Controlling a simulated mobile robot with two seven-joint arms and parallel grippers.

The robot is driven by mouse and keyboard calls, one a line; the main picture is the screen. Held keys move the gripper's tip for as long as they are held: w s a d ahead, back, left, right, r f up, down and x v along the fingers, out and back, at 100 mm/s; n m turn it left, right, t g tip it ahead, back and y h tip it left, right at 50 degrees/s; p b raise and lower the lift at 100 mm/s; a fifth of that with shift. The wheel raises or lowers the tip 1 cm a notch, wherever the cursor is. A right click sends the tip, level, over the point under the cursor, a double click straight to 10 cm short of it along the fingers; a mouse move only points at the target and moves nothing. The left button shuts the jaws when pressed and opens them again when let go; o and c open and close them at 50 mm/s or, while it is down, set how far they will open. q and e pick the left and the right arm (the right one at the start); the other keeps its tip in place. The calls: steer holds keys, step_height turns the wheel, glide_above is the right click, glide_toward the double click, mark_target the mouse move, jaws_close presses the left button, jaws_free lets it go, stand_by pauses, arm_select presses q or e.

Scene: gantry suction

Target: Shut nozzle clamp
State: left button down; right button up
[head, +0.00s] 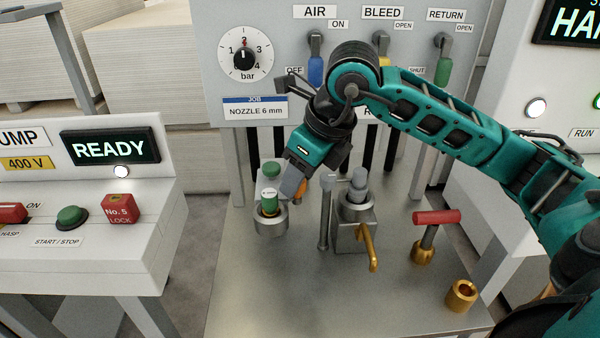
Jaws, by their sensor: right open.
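The nozzle clamp (353,238) is a steel block on the metal table, with a grey cylinder (357,198) upright in its top. A brass lever (372,248) on its right side points down toward the front. My right gripper (285,200) is open, left of the clamp and apart from its lever. Its fingers point down beside a green-topped nozzle (269,196) that stands in a steel cup (271,224). I cannot tell whether they touch it. Another green-topped piece (270,170) stands behind. My left gripper is out of view.
A thin grey post (325,212) stands just left of the clamp. A red T-handle tool (436,218) and a brass socket (461,296) are at the right. The panel (290,60) with gauge and levers rises behind. The table front (300,300) is clear.

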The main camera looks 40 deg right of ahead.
steer(key=c, duration=0.7)
steer(key=shift+c, duration=0.2)
